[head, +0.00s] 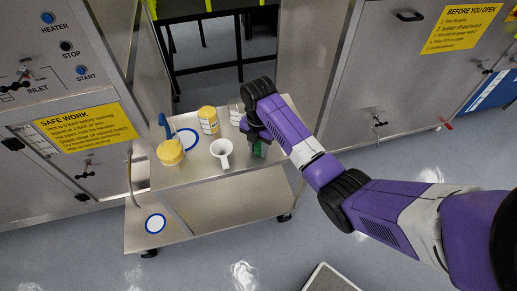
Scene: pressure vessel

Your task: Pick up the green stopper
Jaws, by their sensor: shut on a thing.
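The green stopper (260,149) is a small green piece at the right part of the steel trolley's top (200,172). My gripper (257,139) reaches in from the right and points down over it. The fingers are shut on the stopper, and its lower part shows beneath them. The fingers and wrist hide its upper part. I cannot tell whether the stopper touches the trolley top.
A white cup (222,150) with a handle stands just left of my gripper. Two yellow-lidded jars (170,152) (208,120), a blue-handled tool (165,126), a blue ring mark (187,138) and a white container (236,114) are nearby. Steel cabinets (385,75) flank the trolley.

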